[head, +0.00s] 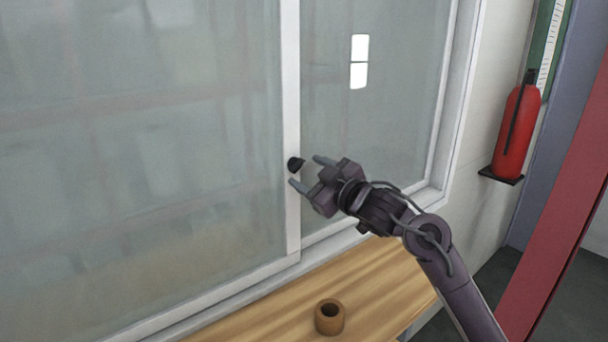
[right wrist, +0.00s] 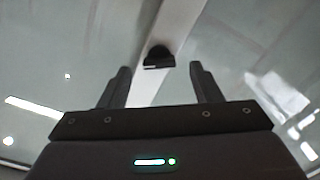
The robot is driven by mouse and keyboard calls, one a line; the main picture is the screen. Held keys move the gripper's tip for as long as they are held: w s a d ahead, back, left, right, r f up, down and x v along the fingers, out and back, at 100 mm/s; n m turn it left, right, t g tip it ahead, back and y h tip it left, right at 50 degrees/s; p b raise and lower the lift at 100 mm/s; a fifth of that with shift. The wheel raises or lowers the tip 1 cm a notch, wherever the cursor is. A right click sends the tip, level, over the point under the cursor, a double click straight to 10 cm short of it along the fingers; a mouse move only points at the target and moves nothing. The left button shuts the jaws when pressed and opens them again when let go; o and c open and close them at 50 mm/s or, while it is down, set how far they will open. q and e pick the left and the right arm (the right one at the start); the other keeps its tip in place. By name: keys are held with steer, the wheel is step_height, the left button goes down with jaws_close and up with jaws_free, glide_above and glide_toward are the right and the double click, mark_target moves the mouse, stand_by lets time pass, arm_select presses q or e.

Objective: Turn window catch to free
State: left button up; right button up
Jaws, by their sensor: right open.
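The window catch (head: 296,164) is a small black knob on the white upright bar between the two window panes. It also shows in the right wrist view (right wrist: 159,57), ahead of the fingertips and roughly midway between them. My right gripper (head: 307,171) is open and empty, with its two fingers pointing at the catch. In the right wrist view the gripper (right wrist: 160,80) has a finger to either side of the bar, and the catch appears just beyond the tips. I cannot tell whether the fingers touch anything. My left gripper is not in view.
The window panes (head: 150,130) fill the left and middle. A wooden sill (head: 270,310) runs below, with a brown cylindrical cup (head: 329,317) on it. A red fire extinguisher (head: 517,135) hangs on the right wall, near a red post (head: 560,200).

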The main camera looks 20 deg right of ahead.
steer(key=b+v, duration=0.1)
steer(key=v, duration=0.4)
steer(key=shift+s+d, duration=0.1)
steer(key=shift+s, duration=0.1)
